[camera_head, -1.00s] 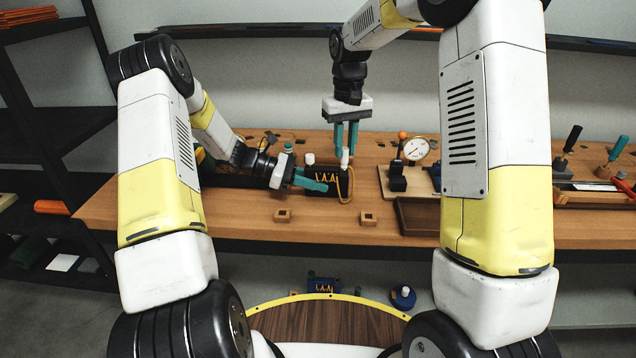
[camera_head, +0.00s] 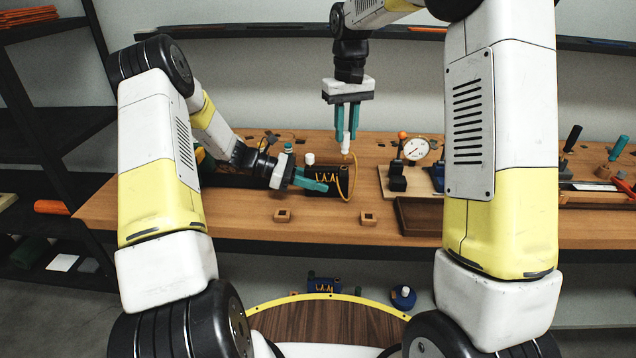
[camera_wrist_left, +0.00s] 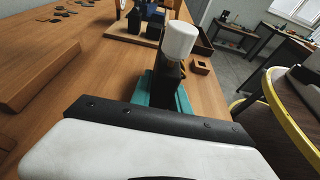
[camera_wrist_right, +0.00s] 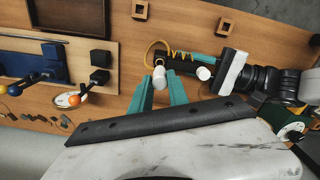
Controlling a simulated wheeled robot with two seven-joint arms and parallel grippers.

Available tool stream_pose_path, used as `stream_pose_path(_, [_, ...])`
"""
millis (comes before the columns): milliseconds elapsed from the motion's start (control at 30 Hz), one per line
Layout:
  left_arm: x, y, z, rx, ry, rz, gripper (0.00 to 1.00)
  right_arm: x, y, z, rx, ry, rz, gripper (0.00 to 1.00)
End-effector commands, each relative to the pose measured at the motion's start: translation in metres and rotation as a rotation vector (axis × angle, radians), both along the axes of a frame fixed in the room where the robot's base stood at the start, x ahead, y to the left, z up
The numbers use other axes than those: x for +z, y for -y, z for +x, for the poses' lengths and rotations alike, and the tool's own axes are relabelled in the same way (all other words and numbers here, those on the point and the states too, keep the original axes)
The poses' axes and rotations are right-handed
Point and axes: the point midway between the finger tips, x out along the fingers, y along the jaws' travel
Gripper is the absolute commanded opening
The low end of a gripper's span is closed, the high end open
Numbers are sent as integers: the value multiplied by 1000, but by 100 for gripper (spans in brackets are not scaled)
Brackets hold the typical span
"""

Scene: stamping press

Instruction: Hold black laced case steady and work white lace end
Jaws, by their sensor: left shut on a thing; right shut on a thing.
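The black case (camera_head: 322,181) with yellow lacing stands on the wooden bench. My left gripper (camera_head: 318,183) is shut on it at its left side; in the left wrist view the dark case (camera_wrist_left: 166,84) is between the teal fingers. My right gripper (camera_head: 346,126) points down above the case's right end and is shut on the white lace end (camera_head: 346,143). The yellow lace (camera_head: 353,172) hangs from that end in a loop beside the case. The right wrist view shows the white end (camera_wrist_right: 159,76) at the fingertips.
A board with a dial gauge (camera_head: 416,149) and a dark block stands to the right. A dark tray (camera_head: 418,216) lies in front of it. Two small wooden blocks (camera_head: 282,215) sit near the front edge. A white cylinder (camera_head: 309,158) stands at the case's left end.

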Motion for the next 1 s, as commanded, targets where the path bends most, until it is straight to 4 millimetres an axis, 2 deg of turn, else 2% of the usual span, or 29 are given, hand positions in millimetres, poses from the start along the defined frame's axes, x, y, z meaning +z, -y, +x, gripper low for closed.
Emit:
stream_pose_path(33, [-6, -2, -3, 0, -9, 9, 0, 4, 0, 0, 0, 1, 0, 0])
stream_pose_path(200, [-6, -2, -3, 0, -9, 10, 0, 13, 0, 0, 0, 1, 0, 0])
stream_pose_path(567, [-6, -2, -3, 0, -9, 10, 0, 16, 1, 0, 0, 0, 0, 0])
stream_pose_path(1000, [-6, -2, -3, 0, -9, 10, 0, 51, 37, 0, -2, 2, 1, 0])
